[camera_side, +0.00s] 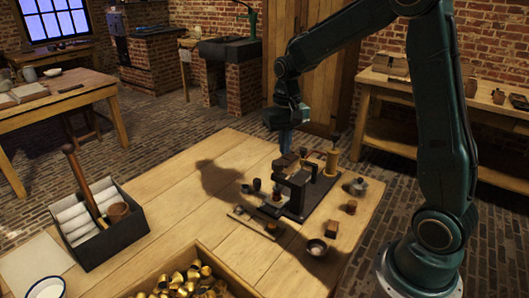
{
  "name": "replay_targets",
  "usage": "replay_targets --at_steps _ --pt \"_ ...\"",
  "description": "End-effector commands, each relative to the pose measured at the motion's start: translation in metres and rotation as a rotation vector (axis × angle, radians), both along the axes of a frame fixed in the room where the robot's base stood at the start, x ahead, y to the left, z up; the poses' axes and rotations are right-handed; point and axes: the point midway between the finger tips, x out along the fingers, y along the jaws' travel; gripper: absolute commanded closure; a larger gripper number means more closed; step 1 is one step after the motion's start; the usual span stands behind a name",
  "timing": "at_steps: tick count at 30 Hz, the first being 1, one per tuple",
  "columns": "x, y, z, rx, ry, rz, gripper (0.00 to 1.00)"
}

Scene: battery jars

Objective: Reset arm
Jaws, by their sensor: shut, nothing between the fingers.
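My gripper (286,138) is shut and empty. It points down above the far side of the wooden work table (180,195), over the area of a small black press-like device (297,192). My arm comes in from the right and bends down to it. A dark block lies just below the fingertips in the picture; I cannot tell the exact gap between them. The black device stands on a dark base plate (322,190).
A brass-coloured post (332,160), small dark cups, a metal pot (357,187) and a bowl (317,247) surround the device. A grey box (125,232) with white rolls and a wooden-handled tool stands left. A wooden crate of brass pieces (190,282) is in front. The table's middle is clear.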

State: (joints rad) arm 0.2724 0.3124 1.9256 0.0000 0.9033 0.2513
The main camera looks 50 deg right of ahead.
Motion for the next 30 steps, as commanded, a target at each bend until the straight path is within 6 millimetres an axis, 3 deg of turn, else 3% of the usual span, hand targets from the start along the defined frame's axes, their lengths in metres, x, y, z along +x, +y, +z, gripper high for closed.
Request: replay_targets --at_steps 5,11,21,30 --pt "-0.003 0.003 0.006 -0.003 -0.011 0.011 1.00" --pt "-0.016 0.016 0.027 -0.014 -0.050 0.052 1.00" --pt "-0.061 0.049 0.076 -0.045 -0.161 0.174 1.00" --pt "-0.109 0.074 0.105 -0.071 -0.264 0.285 1.00"
